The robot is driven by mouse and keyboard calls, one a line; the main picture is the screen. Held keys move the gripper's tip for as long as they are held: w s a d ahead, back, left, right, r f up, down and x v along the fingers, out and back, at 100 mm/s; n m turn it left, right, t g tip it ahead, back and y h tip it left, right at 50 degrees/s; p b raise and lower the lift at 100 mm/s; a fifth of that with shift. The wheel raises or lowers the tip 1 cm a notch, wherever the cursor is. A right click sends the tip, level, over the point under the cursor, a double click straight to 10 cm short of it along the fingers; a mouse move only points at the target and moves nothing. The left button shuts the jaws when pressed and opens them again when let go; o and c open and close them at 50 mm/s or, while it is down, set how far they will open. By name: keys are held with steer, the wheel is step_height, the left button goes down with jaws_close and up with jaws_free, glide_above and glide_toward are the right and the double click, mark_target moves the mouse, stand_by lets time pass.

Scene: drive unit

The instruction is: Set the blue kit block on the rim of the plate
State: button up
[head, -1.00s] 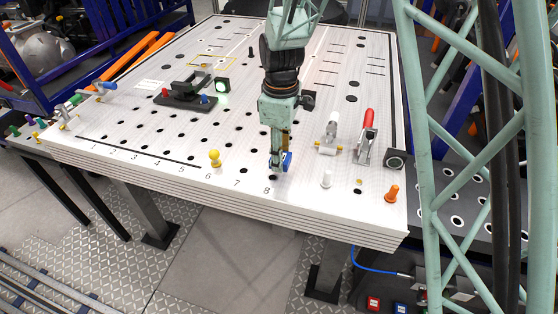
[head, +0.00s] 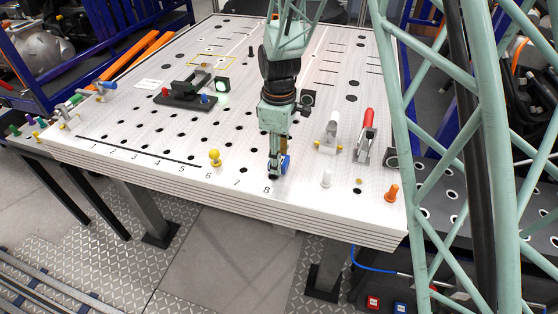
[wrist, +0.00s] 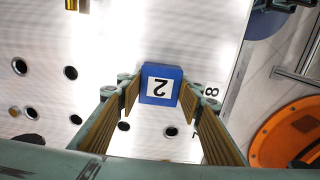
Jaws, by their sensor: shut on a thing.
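The blue kit block (wrist: 161,84), with a white label marked 2, sits between the fingertips of my gripper (wrist: 160,92) in the wrist view. My gripper is shut on it. In the head view the blue block (head: 286,163) shows at the right side of my gripper (head: 277,172), partly hidden by the fingers. Both are over the front part of the white perforated plate (head: 180,185), close to the printed 8 near its front edge. I cannot tell whether the block touches the plate.
A yellow knob (head: 215,157) stands to the left. A black fixture (head: 186,92) sits further back left. The front left strip is mostly clear.

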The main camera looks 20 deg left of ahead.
steer(key=shift+f, duration=0.25)
steer(key=shift+f, duration=0.15)
steer(key=o, duration=1)
steer(key=shift+r, duration=0.2)
steer(key=shift+r, duration=5.95)
